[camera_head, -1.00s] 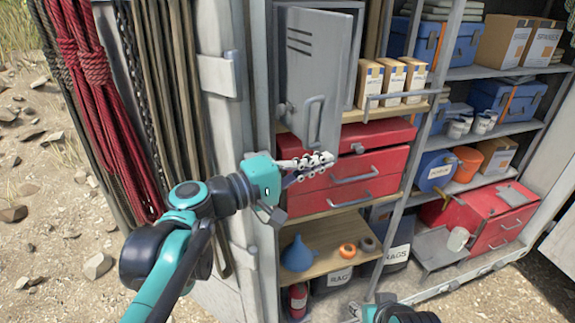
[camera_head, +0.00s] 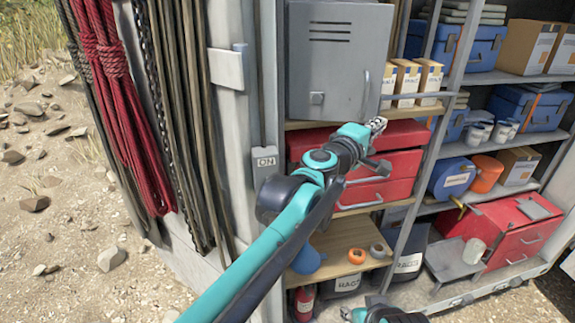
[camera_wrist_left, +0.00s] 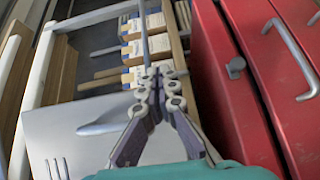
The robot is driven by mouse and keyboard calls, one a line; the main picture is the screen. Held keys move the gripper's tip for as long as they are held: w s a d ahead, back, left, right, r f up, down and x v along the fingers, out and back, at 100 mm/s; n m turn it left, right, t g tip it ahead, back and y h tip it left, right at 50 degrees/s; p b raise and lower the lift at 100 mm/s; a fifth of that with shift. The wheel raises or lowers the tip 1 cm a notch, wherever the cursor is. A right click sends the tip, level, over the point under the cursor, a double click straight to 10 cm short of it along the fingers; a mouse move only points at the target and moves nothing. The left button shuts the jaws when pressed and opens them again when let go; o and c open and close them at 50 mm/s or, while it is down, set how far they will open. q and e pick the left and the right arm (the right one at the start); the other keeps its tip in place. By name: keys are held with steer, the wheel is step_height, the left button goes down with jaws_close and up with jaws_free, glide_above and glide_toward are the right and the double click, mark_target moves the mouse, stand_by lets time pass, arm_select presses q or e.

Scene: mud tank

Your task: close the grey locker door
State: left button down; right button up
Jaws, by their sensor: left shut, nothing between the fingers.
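My left gripper (camera_head: 377,124) is shut and empty, just below the door's lower right corner. In the left wrist view its fingertips (camera_wrist_left: 160,72) are together beside the door's edge; contact is unclear.
Cartons (camera_head: 407,80) stand on a shelf right of the door, behind a rail (camera_head: 418,97). A red drawer unit (camera_head: 400,135) is close below my left gripper. A post (camera_head: 425,160) stands right of it. My right arm shows only partly at the bottom edge.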

mark_target(370, 119)
arm_select(q)
steer(key=w, duration=0.3)
steer(key=w+d, duration=0.1)
steer(key=w, duration=0.2)
steer(key=shift+w+d, duration=0.15)
steer(key=shift+w, duration=0.15)
stand_by(0.3)
